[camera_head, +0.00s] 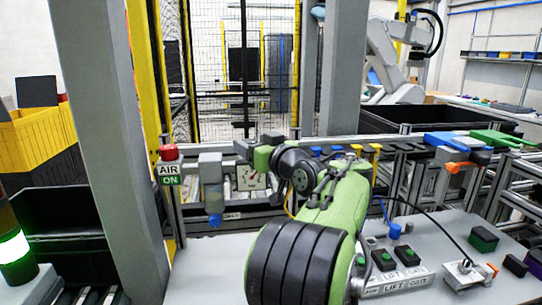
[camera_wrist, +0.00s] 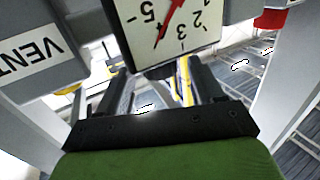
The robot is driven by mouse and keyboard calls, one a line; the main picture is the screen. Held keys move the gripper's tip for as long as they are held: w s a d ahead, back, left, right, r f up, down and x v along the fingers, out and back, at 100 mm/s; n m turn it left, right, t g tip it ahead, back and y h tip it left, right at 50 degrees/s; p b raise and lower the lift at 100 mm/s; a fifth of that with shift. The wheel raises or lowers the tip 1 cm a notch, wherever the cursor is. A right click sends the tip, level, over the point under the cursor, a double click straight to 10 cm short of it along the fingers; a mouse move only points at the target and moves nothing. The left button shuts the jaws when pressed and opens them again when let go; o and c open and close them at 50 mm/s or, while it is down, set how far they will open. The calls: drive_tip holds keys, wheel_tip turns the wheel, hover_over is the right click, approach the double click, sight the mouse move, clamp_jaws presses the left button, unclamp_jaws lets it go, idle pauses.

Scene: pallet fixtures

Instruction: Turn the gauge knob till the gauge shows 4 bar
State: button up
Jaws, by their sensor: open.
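The gauge (camera_wrist: 160,45) is at the top middle of the wrist view, its upper part cut off. It has a white face and a red needle slanting down-left between the 5 and the 3. I cannot read a 4 there. In the camera_head view, the gauge (camera_head: 252,180) stands behind the bench, partly covered by my arm. My gripper (camera_wrist: 165,72) is open, its two dark fingers apart just below the gauge face in the picture. My gripper (camera_head: 258,150) also shows above the gauge in the camera_head view.
A VENT sign (camera_wrist: 30,48) is left of the gauge. An AIR ON sign (camera_head: 169,175) with a red cap, and a grey filter unit (camera_head: 211,180) with a blue bottom, stand left of my gripper. A grey post (camera_head: 108,130) is farther left. Button boxes (camera_head: 395,258) sit on the bench.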

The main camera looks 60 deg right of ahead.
drive_tip(key=v, duration=1.1)
drive_tip(key=shift+b, duration=0.35)
drive_tip(key=w+a+f+n+g+y+p, duration=0.1)
drive_tip(key=w+a+f+g+y+p, duration=0.25)
drive_tip(key=a, duration=0.75)
drive_tip(key=w+a+f+n+g+y+p, duration=0.15)
drive_tip(key=w+a+y, duration=0.35)
drive_tip(key=a, duration=0.6)
drive_tip(key=s+a+f+n+g+h+p, duration=0.1)
drive_tip(key=s+a+f+g+p, duration=0.3)
drive_tip(key=s+a+f, duration=0.6)
drive_tip(key=s+a+n+g, duration=0.1)
drive_tip(key=s+a, duration=0.1)
drive_tip(key=s, duration=0.1)
drive_tip(key=shift+a+g, duration=0.2)
drive_tip(key=shift+g, duration=0.2)
